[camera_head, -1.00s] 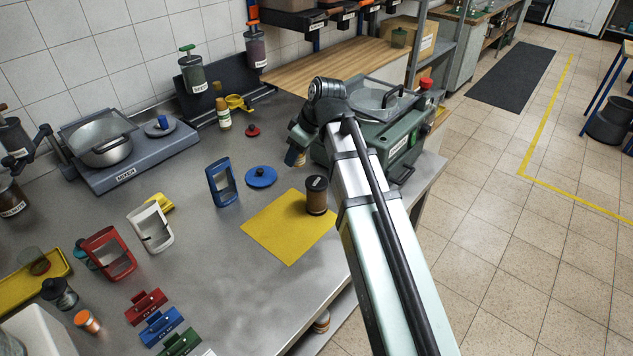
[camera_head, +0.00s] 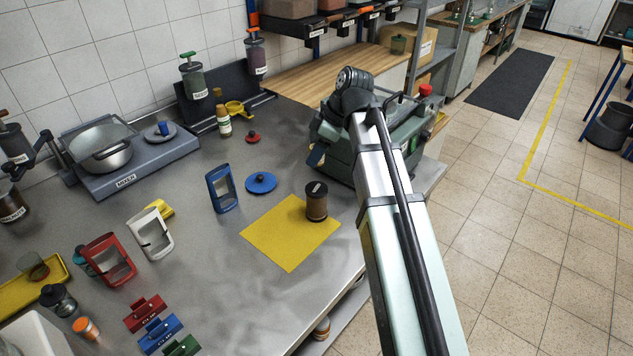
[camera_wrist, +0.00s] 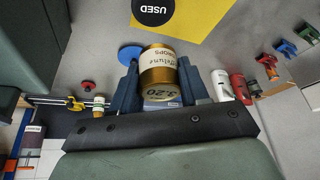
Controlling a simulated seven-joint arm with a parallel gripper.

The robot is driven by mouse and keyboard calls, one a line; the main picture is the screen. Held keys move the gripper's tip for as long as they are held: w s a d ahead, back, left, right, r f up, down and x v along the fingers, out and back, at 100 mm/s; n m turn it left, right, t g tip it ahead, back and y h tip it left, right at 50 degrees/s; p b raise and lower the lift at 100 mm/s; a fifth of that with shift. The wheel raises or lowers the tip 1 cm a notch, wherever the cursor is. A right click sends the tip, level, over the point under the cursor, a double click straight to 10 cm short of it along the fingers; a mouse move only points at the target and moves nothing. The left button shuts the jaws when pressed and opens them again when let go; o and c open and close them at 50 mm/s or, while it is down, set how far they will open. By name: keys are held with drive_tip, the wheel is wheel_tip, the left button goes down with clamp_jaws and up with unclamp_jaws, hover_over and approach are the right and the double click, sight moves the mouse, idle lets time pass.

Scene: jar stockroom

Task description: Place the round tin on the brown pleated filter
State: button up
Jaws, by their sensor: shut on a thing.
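The round tin (camera_wrist: 159,68) is gold with a pale printed label. It shows in the wrist view between the two dark blue fingers of my gripper (camera_wrist: 158,64), which is shut on it. The brown filter (camera_head: 316,204) is an upright cylinder with a black top, standing on the yellow mat (camera_head: 283,240). In the wrist view, the filter's black top (camera_wrist: 154,11) reads "USED" and lies beyond the tin, apart from it.
A green machine (camera_head: 340,150) stands behind my arm near the bench's right edge. A blue round lid (camera_head: 261,183) and a blue frame (camera_head: 222,189) are left of the filter. A red frame (camera_head: 108,260) and a white frame (camera_head: 151,233) stand further left. The mat's left part is bare.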

sight(311, 187)
drive_tip(key=shift+f, duration=4.4)
drive_tip(key=o, duration=1.1)
drive_tip(key=shift+f, duration=0.1)
drive_tip(key=shift+c, duration=0.2)
drive_tip(key=v, duration=1.2)
